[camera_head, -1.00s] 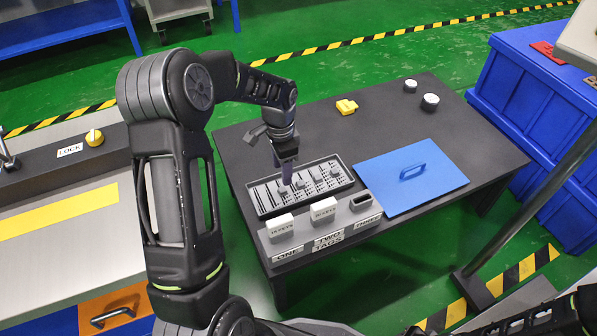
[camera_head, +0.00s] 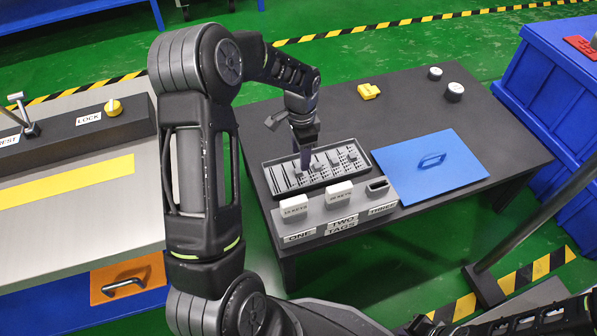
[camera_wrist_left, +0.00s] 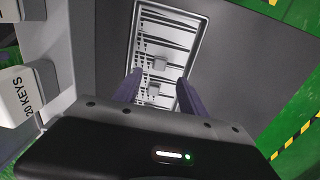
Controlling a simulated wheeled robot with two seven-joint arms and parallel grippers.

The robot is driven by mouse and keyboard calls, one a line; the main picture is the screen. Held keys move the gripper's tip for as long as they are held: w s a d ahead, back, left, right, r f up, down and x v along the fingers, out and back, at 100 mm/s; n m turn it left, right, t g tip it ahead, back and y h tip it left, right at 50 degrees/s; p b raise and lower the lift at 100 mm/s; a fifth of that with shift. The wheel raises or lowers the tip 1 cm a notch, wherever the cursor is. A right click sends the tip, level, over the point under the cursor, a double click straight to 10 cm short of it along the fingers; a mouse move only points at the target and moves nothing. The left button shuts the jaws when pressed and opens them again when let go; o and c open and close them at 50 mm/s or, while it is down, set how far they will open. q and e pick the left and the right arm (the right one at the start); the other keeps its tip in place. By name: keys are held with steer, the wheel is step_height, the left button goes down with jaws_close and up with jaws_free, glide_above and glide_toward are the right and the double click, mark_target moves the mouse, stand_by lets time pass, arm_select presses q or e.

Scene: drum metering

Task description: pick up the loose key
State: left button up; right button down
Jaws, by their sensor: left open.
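A dark tray (camera_head: 266,180) with pale slotted rows lies on the black table, and it also shows in the wrist view (camera_wrist_left: 203,32). Several small grey block-headed pieces, which look like keys, stand in it; I cannot tell which is the loose key. In the wrist view, one block (camera_wrist_left: 160,64) lies beyond the fingertips and another (camera_wrist_left: 153,89) lies between the fingers in the picture. My left gripper (camera_head: 304,160) is open and points down over the left part of the tray. It also shows in the wrist view (camera_wrist_left: 158,88). Whether the fingers touch anything is unclear.
A blue panel (camera_head: 430,165) with a handle lies right. A yellow piece (camera_head: 369,91) and two round knobs (camera_head: 454,92) lie behind.

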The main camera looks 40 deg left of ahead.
mark_target(298, 172)
arm_select(q)
step_height(298, 172, down, 5)
steer(key=b, duration=0.2)
steer(key=shift+s+r+b, duration=0.1)
steer(key=shift+r+b, duration=0.1)
steer(key=shift+b, duration=0.1)
steer(key=shift+f, duration=0.3)
steer(key=shift+c, duration=0.2)
jaws_close()
